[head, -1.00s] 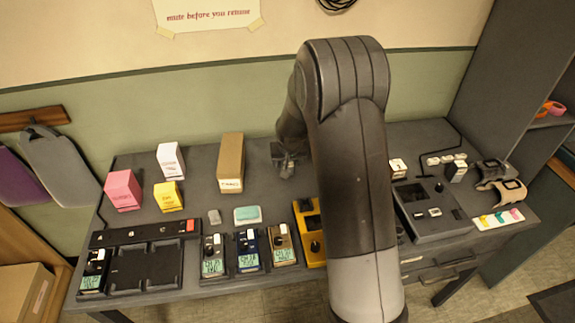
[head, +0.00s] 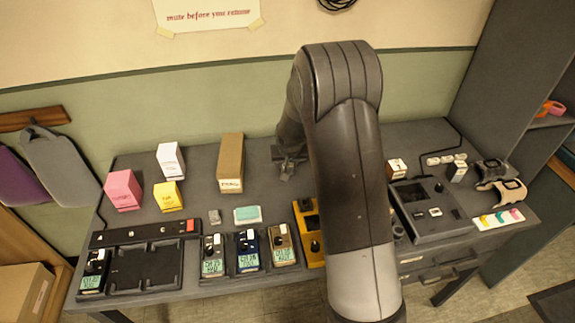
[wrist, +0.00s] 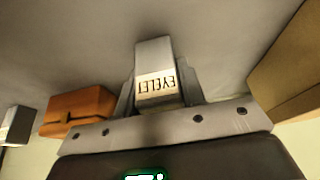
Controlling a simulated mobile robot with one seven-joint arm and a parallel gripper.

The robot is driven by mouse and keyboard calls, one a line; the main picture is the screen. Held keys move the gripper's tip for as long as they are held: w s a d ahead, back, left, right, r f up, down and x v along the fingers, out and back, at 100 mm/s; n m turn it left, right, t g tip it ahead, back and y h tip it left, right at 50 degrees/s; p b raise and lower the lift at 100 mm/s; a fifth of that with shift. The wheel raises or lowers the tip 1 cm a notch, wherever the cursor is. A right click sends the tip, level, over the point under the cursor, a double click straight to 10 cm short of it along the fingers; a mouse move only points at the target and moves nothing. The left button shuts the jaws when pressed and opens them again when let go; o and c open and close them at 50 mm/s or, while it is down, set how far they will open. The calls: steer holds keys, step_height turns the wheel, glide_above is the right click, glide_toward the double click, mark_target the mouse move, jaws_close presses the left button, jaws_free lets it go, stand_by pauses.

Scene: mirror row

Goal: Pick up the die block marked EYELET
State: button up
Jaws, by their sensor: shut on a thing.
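The die block marked EYELET (wrist: 154,62) is a pale block with dark lettering, which appears upside down in the wrist view. My gripper (wrist: 156,92) is shut on it, with a finger on each side. In the head view my gripper (head: 289,168) is over the back middle of the grey table (head: 205,160), right of the tall brown box (head: 230,160). I cannot make out the block itself in the head view. Whether it touches the table is unclear.
Pink (head: 123,190), white (head: 171,163) and yellow (head: 168,195) boxes stand on the left. Devices with displays line the front, including a blue one (head: 248,250). A dark console (head: 430,208) and small white blocks (head: 440,160) are right of my arm. A brown-orange object (wrist: 78,110) is near my gripper.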

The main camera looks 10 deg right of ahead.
steer(key=shift+c, duration=0.9)
steer(key=shift+r, duration=0.15)
